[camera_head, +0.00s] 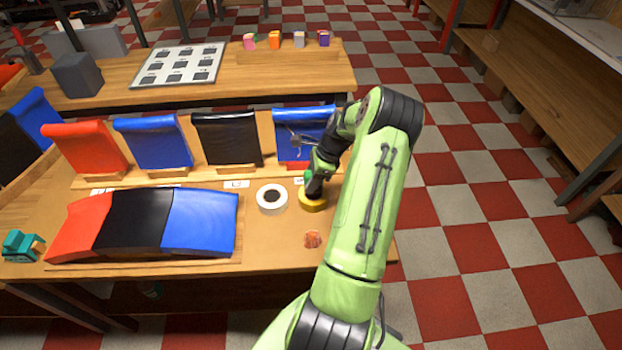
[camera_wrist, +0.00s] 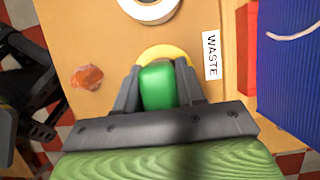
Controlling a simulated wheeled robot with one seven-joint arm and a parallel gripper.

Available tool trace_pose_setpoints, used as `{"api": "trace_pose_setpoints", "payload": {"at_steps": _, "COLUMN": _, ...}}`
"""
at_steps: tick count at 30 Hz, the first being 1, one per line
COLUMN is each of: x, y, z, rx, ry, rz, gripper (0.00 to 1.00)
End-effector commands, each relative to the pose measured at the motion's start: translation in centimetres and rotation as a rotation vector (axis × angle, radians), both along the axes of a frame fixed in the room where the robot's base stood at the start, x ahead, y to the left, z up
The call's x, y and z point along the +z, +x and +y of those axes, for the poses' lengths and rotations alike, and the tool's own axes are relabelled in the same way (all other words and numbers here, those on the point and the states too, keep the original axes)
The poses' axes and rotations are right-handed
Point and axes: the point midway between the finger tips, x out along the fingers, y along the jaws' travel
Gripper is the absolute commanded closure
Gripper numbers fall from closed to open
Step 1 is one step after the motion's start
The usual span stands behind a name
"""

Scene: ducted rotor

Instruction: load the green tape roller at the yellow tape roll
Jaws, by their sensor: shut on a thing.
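The green tape roller (camera_wrist: 157,88) is between the fingers of my gripper (camera_wrist: 158,78), which is shut on it. In the head view a small green part (camera_head: 308,176) of it shows beside my dark gripper (camera_head: 313,187). The yellow tape roll (camera_head: 313,205) lies flat on the workbench, directly under my gripper. In the wrist view only the far rim of the yellow roll (camera_wrist: 166,52) shows beyond the green roller, which hides the rest. I cannot tell whether the roller touches the roll.
A white tape roll (camera_head: 271,210) lies just left of the yellow one. A crumpled orange-red scrap (camera_head: 312,239) lies in front. A WASTE label (camera_wrist: 212,56) is close by. Red, blue and black panels (camera_head: 227,140) stand behind. A teal tool (camera_head: 22,246) sits at the bench's left end.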

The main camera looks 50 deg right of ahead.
Motion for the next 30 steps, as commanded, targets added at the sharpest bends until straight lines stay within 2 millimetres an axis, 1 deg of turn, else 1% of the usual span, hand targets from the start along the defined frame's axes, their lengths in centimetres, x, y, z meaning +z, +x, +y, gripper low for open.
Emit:
{"api": "trace_pose_setpoints", "payload": {"at_steps": 19, "x": -0.8, "y": 0.03, "z": -0.01, "rx": 0.001, "ry": -0.001, "rz": -0.001, "gripper": 0.86}}
{"api": "trace_pose_setpoints", "payload": {"at_steps": 30, "x": -0.76, "y": 0.02, "z": 0.0, "rx": 0.001, "ry": 0.0, "rz": 0.0, "gripper": 0.86}}
